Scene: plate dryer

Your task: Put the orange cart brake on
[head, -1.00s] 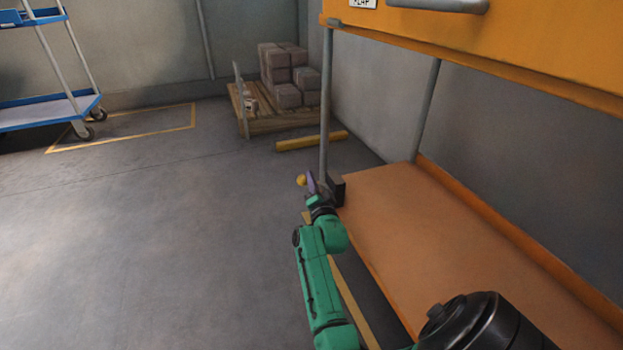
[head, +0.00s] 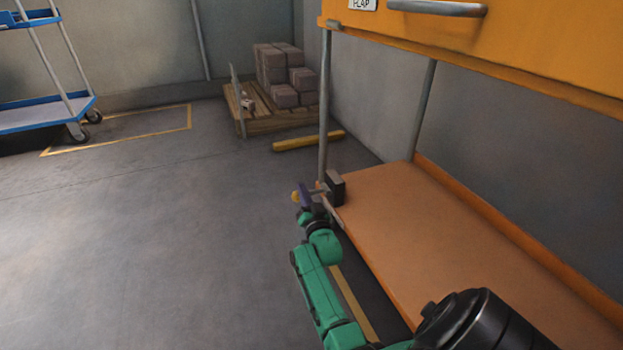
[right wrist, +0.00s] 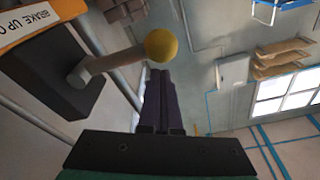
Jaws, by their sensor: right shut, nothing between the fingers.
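The orange cart (head: 500,55) stands at the right, with an upper orange body on grey posts and a lower shelf. Its brake is a black box (head: 337,184) at the foot of the near post, with a short grey lever ending in a yellow knob (head: 295,197). In the right wrist view the lever (right wrist: 105,62) and knob (right wrist: 161,45) show clear of the jaws. My right gripper (head: 304,196) has its dark purple fingers (right wrist: 163,74) shut and empty, right beside the knob. Whether they touch it I cannot tell. My left gripper is out of view.
The lower shelf (head: 430,235) is bare. A label reading "BRAKE UP O..." (right wrist: 38,17) is partly cut off above the box. A pallet (head: 262,118) with boxes and a blue trolley (head: 45,115) stand far back. Open floor (head: 150,240) lies left.

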